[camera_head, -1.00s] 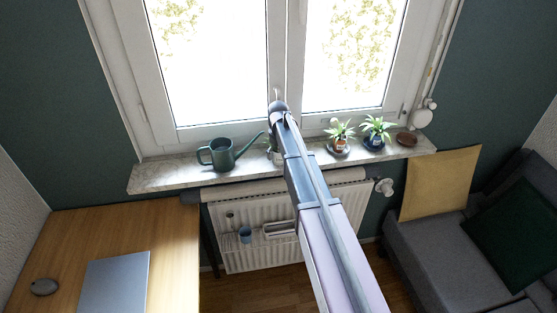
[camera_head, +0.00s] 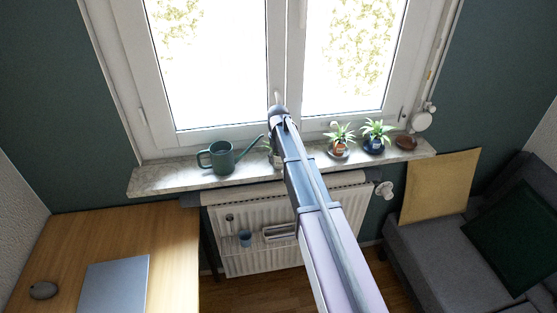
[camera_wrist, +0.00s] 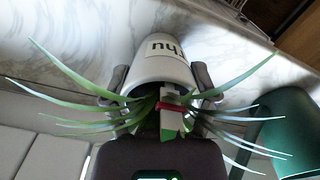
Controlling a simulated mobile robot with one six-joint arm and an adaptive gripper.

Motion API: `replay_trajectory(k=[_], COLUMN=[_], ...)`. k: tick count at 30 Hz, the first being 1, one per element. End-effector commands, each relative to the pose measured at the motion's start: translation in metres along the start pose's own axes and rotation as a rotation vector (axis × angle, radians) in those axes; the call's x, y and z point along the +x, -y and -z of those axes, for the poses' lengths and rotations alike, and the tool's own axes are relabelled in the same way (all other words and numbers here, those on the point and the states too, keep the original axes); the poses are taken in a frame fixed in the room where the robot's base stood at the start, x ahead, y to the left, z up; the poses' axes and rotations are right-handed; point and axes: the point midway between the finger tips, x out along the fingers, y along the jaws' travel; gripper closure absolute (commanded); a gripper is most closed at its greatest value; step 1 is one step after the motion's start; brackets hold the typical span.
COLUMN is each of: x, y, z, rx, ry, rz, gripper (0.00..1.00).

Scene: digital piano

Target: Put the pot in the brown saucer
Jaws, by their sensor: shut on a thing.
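The pot (camera_wrist: 162,62) is white with dark lettering and holds a spiky green plant. It shows in the wrist view between the two fingers of my gripper (camera_wrist: 160,75), which is shut on it. In the head view my arm hides most of it, near the sill's middle. I cannot tell whether it touches the sill. The brown saucer (camera_head: 406,142) lies empty at the right end of the sill, well to the right of my gripper.
Two potted plants, one on a brownish saucer (camera_head: 338,152) and one on a dark blue saucer (camera_head: 374,147), stand between my arm and the brown saucer. A green watering can (camera_head: 221,158) stands left on the marble windowsill (camera_head: 160,178). The window is behind.

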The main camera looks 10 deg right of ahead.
Motion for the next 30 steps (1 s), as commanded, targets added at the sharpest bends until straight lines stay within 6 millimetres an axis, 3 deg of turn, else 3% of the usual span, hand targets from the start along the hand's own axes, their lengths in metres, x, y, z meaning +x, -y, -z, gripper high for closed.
replay_trajectory(k=[14, 26, 27, 30], x=[-0.009, -0.042, -0.038, -0.039], y=[0.001, 0.001, 0.006, 0.014], z=[-0.001, 0.0, -0.016, -0.039], rx=[0.0, -0.001, 0.0, 0.0], ry=[0.001, 0.001, 0.001, 0.001], rz=[0.001, 0.001, 0.001, 0.001], gripper=[0.84, 0.84, 0.84, 0.84])
